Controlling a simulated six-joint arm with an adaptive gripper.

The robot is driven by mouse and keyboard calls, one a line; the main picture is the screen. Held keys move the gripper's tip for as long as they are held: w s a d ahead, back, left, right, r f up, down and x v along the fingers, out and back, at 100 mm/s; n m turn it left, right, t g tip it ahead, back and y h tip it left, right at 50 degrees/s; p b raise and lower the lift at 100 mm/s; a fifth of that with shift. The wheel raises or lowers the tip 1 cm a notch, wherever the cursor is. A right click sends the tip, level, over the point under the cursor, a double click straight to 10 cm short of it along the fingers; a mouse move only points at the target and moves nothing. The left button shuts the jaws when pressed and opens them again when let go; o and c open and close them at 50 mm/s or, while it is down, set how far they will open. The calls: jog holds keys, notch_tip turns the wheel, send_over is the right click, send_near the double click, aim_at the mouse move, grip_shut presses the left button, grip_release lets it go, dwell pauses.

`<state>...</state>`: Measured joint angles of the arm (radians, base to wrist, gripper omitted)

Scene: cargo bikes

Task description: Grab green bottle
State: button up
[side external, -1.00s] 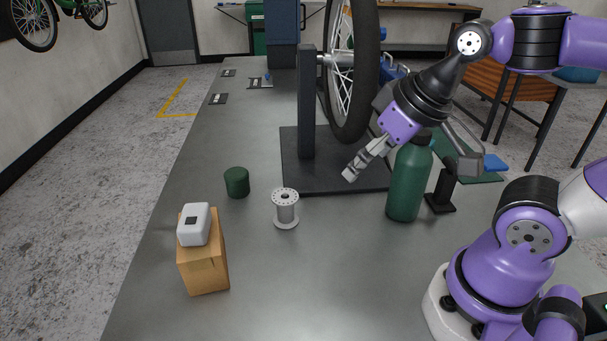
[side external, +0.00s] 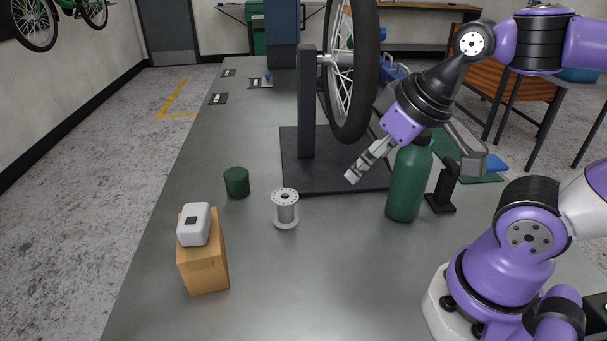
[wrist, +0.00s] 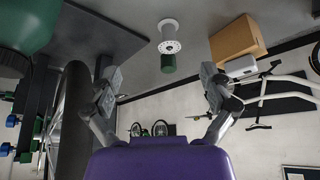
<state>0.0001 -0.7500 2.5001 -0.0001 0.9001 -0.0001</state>
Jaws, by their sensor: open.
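The green bottle (side external: 407,185) stands upright on the grey bench, right of the middle in the side view. Its top overlaps my gripper's palm there. In the wrist view, part of the bottle (wrist: 25,22) fills the upper left corner, outside the fingers. My gripper (side external: 412,168) is wide open and empty, tilted down. In the side view its fingers appear on either side of the bottle's upper part, but the wrist view (wrist: 160,86) shows no bottle between them.
A dark stand (side external: 306,110) on a black base holds a bike wheel (side external: 350,80) behind the gripper. A metal spool (side external: 285,210), green cylinder (side external: 237,182) and cardboard box (side external: 204,265) with a white device (side external: 194,225) stand left. A small black stand (side external: 443,192) is close right of the bottle.

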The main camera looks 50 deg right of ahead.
jog(key=shift+c, duration=0.6)
notch_tip(320, 180, up, 9)
jog(key=m+g, duration=0.2)
jog(key=g, duration=0.4)
send_over(414, 162)
jog(key=d, duration=0.2)
jog(key=shift+w+d+f, duration=0.2)
jog(key=shift+w, duration=0.1)
notch_tip(414, 162, down, 4)
jog(key=shift+f, duration=0.2)
jog(key=f, duration=0.5)
jog(key=shift+w+d+f, duration=0.15)
jog(key=shift+d+f, duration=0.1)
jog(key=shift+f, duration=0.05)
grip_shut()
